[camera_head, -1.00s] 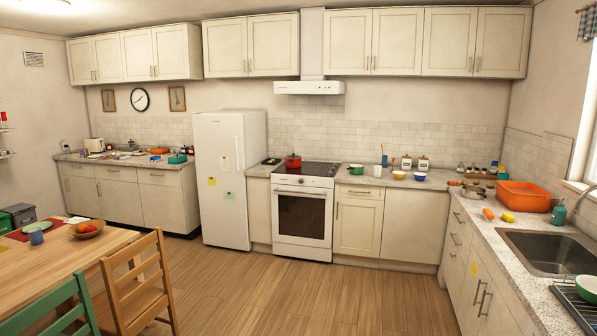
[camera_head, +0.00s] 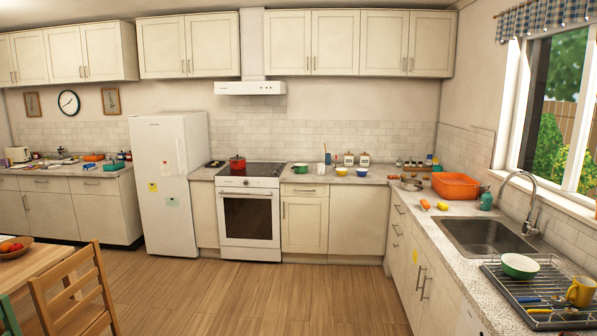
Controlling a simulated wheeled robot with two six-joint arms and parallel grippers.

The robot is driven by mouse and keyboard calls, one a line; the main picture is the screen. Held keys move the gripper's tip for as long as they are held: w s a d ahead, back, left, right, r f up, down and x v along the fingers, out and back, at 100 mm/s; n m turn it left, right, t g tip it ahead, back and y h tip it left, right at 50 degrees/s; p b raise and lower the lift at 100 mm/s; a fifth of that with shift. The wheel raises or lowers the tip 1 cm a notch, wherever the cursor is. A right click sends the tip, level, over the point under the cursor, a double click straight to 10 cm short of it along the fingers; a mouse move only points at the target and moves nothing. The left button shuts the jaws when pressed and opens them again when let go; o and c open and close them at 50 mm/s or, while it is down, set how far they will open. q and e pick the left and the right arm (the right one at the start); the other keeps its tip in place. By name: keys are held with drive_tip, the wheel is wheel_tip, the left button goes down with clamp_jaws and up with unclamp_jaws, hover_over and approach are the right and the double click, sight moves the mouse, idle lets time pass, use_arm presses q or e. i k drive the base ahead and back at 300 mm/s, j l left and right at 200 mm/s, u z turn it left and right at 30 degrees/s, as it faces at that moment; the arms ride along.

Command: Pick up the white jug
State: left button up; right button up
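I cannot clearly make out a white jug. A small white vessel (camera_head: 321,169) stands on the back counter, right of the stove; it is too small to tell whether it is a jug or a cup. Two white canisters with dark lids, a left one (camera_head: 348,160) and a right one (camera_head: 364,160), stand near the wall behind the yellow bowl (camera_head: 341,172) and blue bowl (camera_head: 361,172). Neither of my grippers is in view.
The wooden floor (camera_head: 230,300) ahead is clear. A wooden chair (camera_head: 75,295) and table stand at the lower left. The right counter holds an orange tub (camera_head: 455,186), a sink (camera_head: 485,235) and a dish rack (camera_head: 530,290). A white stove (camera_head: 249,215) and fridge (camera_head: 165,185) stand at the back.

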sight(321, 166)
drive_tip(key=i+z, duration=0.15)
drive_tip(key=i, duration=6.4)
drive_tip(key=i+j+u, duration=0.1)
drive_tip(key=u, duration=0.45)
